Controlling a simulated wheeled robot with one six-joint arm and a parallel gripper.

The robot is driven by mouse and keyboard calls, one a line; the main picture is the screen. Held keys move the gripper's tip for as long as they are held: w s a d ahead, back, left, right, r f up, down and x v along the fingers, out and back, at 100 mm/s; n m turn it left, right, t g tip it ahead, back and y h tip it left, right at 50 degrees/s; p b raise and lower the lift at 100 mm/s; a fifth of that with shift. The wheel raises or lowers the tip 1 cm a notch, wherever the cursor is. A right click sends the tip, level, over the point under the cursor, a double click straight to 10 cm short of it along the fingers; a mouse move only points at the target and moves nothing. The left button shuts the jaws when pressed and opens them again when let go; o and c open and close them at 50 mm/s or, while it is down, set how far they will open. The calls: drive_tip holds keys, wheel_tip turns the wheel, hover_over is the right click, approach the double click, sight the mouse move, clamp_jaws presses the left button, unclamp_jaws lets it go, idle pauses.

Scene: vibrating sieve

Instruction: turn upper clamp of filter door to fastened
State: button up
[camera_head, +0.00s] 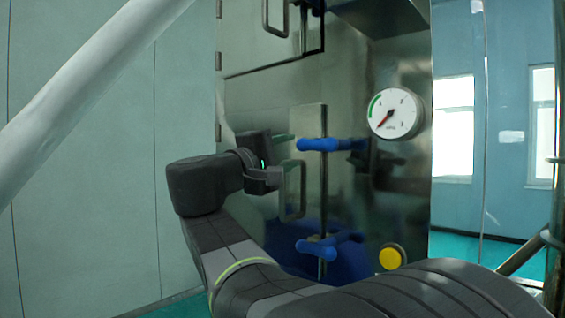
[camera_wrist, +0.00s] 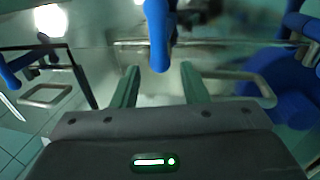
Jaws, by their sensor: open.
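The upper clamp (camera_head: 318,145) is a blue T-shaped handle on the steel filter door (camera_head: 250,105). Its bar lies roughly level, pointing left toward my gripper (camera_head: 287,138). In the wrist view, a blue handle (camera_wrist: 158,40), apparently this clamp, comes down from the top edge. Its rounded end is in line with the gap between the two green fingers of my gripper (camera_wrist: 159,72). The fingers are apart and hold nothing. I cannot tell whether they touch the handle. The lower clamp (camera_head: 325,247), also blue, sits below on the same door edge.
A metal pull handle (camera_head: 292,192) stands out from the door just below my gripper. A pressure gauge (camera_head: 394,114) and a yellow button (camera_head: 391,257) are to the right. The wrist view also shows a metal handle (camera_wrist: 245,83) close to the right finger.

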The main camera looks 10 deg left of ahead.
sight(305, 146)
drive_tip(key=v, duration=0.6)
idle(0.5)
drive_tip(key=p+x, duration=0.1)
drive_tip(key=x, duration=1.2)
drive_tip(key=shift+w+d+r, duration=0.15)
drive_tip(key=shift+w+d, duration=0.1)
drive_tip(key=shift+w, duration=0.05)
drive_tip(key=shift+s+a, duration=0.1)
